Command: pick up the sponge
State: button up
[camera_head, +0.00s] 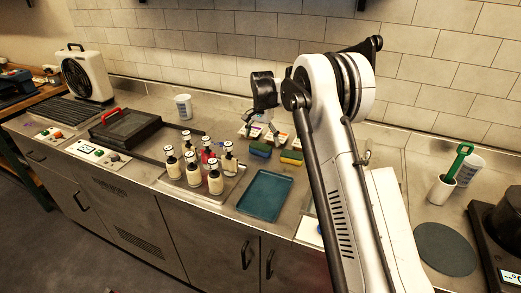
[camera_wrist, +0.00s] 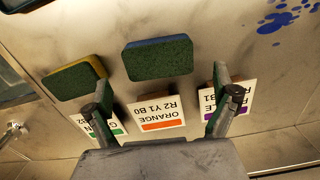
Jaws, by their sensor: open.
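Two sponges with dark green tops lie on the steel counter. One has a blue edge (camera_head: 260,149) and shows top centre in the wrist view (camera_wrist: 157,58). The other has a yellow edge (camera_head: 291,158) and shows at the left in the wrist view (camera_wrist: 72,79). My gripper (camera_wrist: 160,92) is open and empty, its two fingers wide apart. The blue-edged sponge lies beyond the fingertips, roughly centred between them. The yellow-edged sponge is beyond the left finger. In the head view, my arm reaches over the counter near the sponges.
Label cards, including an orange one (camera_wrist: 160,112), lie close to the sponges, partly behind the fingers. Several pump bottles (camera_head: 215,179) stand left of a blue tray (camera_head: 265,193). A tiled wall (camera_head: 215,42) rises behind. Blue paint splatters (camera_wrist: 277,20) show at the upper right of the wrist view.

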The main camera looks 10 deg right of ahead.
aim_at(262, 144)
notch_tip(262, 144, down, 4)
jog(key=shift+r, duration=0.1)
jog(key=c, duration=0.8)
notch_tip(262, 144, up, 10)
jog(key=shift+r, duration=0.1)
dwell(0.3)
jog(key=shift+o, duration=0.6)
jog(key=c, duration=0.5)
